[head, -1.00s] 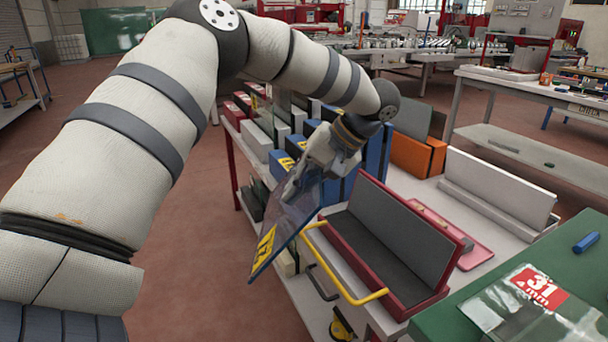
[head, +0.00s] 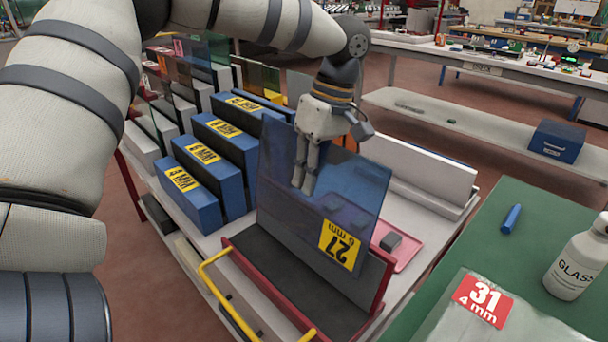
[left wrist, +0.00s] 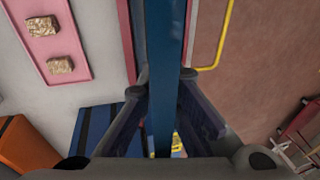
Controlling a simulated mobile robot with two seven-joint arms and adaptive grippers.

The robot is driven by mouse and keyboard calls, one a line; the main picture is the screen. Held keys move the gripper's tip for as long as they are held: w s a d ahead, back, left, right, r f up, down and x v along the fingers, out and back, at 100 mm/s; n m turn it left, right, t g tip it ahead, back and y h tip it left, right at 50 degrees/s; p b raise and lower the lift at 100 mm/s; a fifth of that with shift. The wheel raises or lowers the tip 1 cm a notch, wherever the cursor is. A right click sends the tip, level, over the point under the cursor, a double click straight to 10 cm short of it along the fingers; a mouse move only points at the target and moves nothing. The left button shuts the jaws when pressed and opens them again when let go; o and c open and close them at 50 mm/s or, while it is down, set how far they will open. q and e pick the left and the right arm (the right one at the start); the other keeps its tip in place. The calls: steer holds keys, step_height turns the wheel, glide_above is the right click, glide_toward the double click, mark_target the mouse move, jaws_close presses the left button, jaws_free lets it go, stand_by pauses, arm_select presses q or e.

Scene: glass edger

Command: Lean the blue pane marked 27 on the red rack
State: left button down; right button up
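The blue pane marked 27 (head: 350,205) is see-through, with a yellow label reading 27 and 6 mm at its lower right corner. My left gripper (head: 304,188) is shut on it, with one finger on each side in the left wrist view (left wrist: 163,110). There the pane shows edge-on as a blue strip (left wrist: 163,60). In the head view the pane stands tilted over the red rack (head: 382,290), which has a dark grey lining. The pane hides part of the rack's back. I cannot tell whether its lower edge touches the rack. My right gripper is out of view.
Several blue blocks with yellow labels (head: 195,187) stand left of the pane. A yellow handle bar (head: 228,305) sticks out at the rack's front. A pink tray (head: 405,250) and a white rack (head: 420,175) lie behind. A green table (head: 480,250) with a bottle (head: 580,262) is at right.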

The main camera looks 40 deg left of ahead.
mark_target(309, 214)
arm_select(q)
steer(key=shift+s+r, duration=0.1)
steer(key=shift+r, duration=0.05)
steer(key=shift+w+d+f+x, duration=0.15)
steer(key=shift+w+x, duration=0.1)
steer(key=shift+x, duration=1.05)
steer(key=shift+w+d+x, duration=0.15)
steer(key=shift+w+x, duration=0.15)
steer(key=shift+x, duration=0.95)
steer(key=shift+w+d+f+x, duration=0.15)
steer(key=shift+w+x, duration=0.1)
steer(key=shift+x, duration=1.05)
steer(key=shift+f, duration=0.1)
steer(key=shift+s+f+b, duration=0.15)
steer(key=shift+f+b, duration=0.1)
steer(key=shift+b, duration=0.1)
steer(key=c, duration=1.7)
jaws_free()
steer(key=shift+d+f, duration=0.1)
